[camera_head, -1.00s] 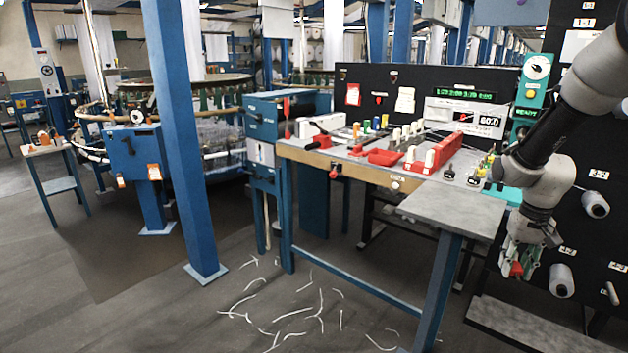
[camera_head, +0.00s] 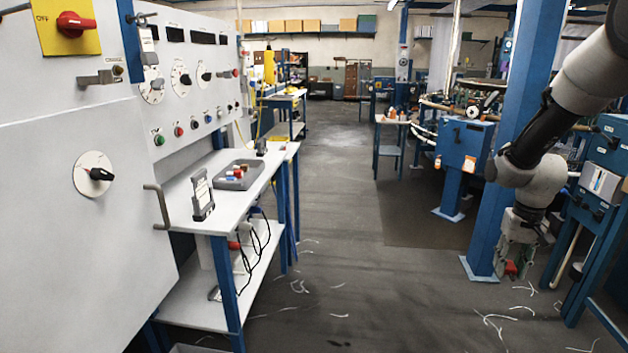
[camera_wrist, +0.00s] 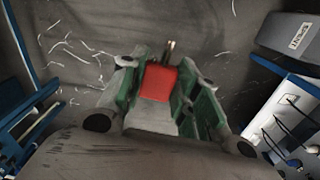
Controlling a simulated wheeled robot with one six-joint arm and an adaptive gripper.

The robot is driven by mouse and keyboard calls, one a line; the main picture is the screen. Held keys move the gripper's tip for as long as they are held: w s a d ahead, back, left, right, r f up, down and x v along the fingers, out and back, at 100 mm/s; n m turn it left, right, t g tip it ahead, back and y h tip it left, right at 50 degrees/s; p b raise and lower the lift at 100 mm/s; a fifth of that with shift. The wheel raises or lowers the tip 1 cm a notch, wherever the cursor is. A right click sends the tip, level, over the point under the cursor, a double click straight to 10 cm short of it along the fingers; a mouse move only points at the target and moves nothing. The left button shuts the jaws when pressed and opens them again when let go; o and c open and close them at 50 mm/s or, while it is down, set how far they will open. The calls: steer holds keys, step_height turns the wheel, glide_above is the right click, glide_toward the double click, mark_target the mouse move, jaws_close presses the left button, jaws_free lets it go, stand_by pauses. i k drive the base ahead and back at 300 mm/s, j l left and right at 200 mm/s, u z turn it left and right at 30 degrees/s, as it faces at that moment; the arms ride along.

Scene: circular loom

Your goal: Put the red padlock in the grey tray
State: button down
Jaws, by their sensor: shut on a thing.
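My gripper (camera_head: 514,260) hangs at the right of the head view, in front of a blue column and over open floor. It is shut on the red padlock (camera_head: 511,268), whose red body shows low between the fingers. In the wrist view the padlock (camera_wrist: 159,83) sits between the green-padded fingers, its metal shackle pointing away. The grey tray (camera_head: 232,184) rests on a white bench at left centre, well apart from my gripper. Several small red, blue, white and brown things lie in it.
The white bench (camera_head: 208,219) stands against a control panel (camera_head: 75,200) at left. A handheld device (camera_head: 202,196) stands in front of the tray. Cables hang below the bench. Open floor with white thread scraps lies between bench and blue column (camera_head: 520,110).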

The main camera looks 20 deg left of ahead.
mark_target(246, 175)
steer(key=u, duration=2.15)
steer(key=i+l+u, duration=0.1)
steer(key=l, duration=0.6)
steer(key=i+l+u, duration=0.15)
steer(key=l, duration=0.5)
steer(key=i+l+u, duration=0.1)
steer(key=l, duration=0.6)
steer(key=i+l, duration=0.1)
steer(key=l, duration=0.3)
steer(key=i+l, duration=0.1)
steer(key=l, duration=0.3)
steer(key=i+l, duration=0.1)
steer(key=l, duration=0.3)
steer(key=i+l, duration=0.1)
steer(key=l, duration=0.3)
steer(key=i, duration=0.8)
